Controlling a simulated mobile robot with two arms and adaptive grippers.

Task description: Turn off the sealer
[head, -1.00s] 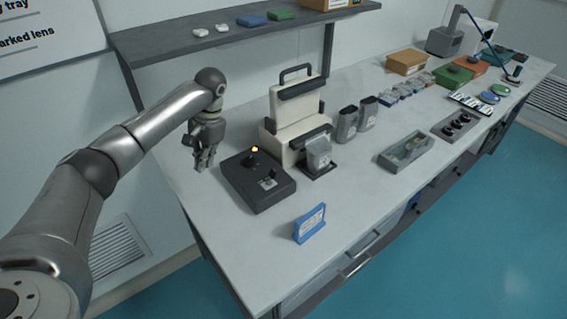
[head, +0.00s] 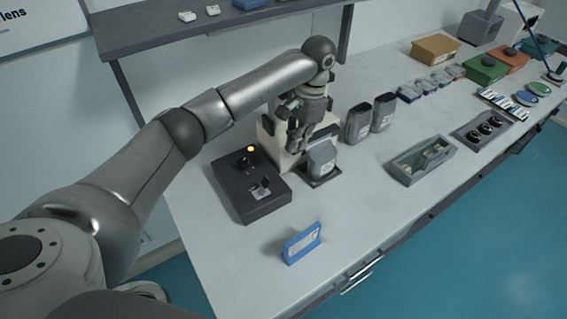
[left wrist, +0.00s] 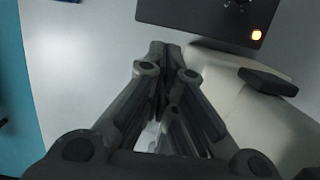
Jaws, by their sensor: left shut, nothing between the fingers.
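The cream sealer (head: 268,143) stands at the back of the table, partly hidden behind my left arm. A dark control box (head: 247,198) sits to its left, with a lit orange lamp (head: 250,149), a black knob (head: 245,163) and a small switch plate (head: 261,189). A grey pouch (head: 322,158) stands at the sealer's front. My left gripper (head: 297,146) is shut and empty, pointing down in front of the sealer's upper part. In the left wrist view the control box (left wrist: 200,14) is beyond the shut fingertips, its lamp (left wrist: 256,35) lit. My right gripper is out of view.
A blue label stand (head: 302,243) is near the front edge. Two grey pouches (head: 360,122) and an open grey tray (head: 423,160) stand to the right. A shelf (head: 140,38) hangs behind. The table's near left part is clear.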

